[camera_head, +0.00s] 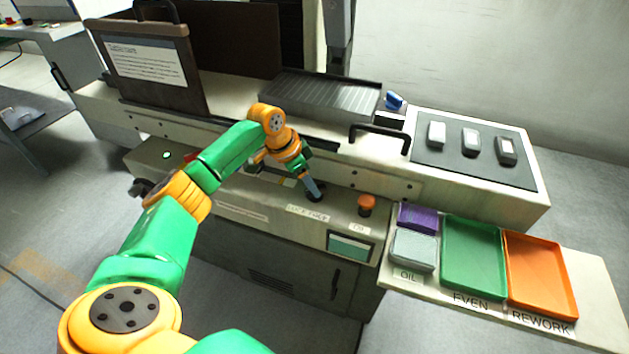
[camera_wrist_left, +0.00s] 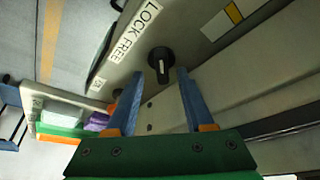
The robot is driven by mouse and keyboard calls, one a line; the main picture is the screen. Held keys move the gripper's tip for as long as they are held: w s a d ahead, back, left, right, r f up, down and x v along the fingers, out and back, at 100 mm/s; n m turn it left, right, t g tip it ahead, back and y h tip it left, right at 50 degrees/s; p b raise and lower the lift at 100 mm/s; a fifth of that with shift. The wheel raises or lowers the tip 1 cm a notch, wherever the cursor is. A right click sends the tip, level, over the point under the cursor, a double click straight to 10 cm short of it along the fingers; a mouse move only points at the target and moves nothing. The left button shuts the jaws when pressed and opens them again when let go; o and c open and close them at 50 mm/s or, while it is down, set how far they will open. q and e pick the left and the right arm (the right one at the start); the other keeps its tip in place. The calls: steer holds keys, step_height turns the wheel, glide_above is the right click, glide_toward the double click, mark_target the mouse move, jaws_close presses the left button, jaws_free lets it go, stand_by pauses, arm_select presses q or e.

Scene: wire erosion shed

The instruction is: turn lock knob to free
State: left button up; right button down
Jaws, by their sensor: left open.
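The lock knob (camera_wrist_left: 159,56) is a dark round knob with a pale mark on it, set in the machine's light front panel. A LOCK FREE label (camera_wrist_left: 133,32) is beside it in the left wrist view; I cannot tell which word the mark points to. My left gripper (camera_wrist_left: 160,72) is open, its two blue fingers on either side of the knob in that view, with no clear contact. In the head view the left gripper (camera_head: 314,188) is over the panel by the label (camera_head: 307,213) and hides most of the knob. My right gripper is not in view.
An orange button (camera_head: 367,203) stands right of the knob, above a small screen (camera_head: 350,247). A black handle (camera_head: 380,135) is on the ledge behind. Green (camera_head: 472,258) and orange (camera_head: 540,275) trays lie at the right. A dark sign board (camera_head: 150,65) stands at the left.

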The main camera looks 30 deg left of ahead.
arm_select(q)
steer(key=x, duration=0.2)
steer(key=shift+w+f, duration=0.2)
steer(key=shift+w, duration=0.15)
steer(key=shift+s+r, duration=0.1)
steer(key=shift+s, duration=0.05)
steer(key=shift+c, duration=0.8)
jaws_close()
steer(key=shift+r, duration=0.1)
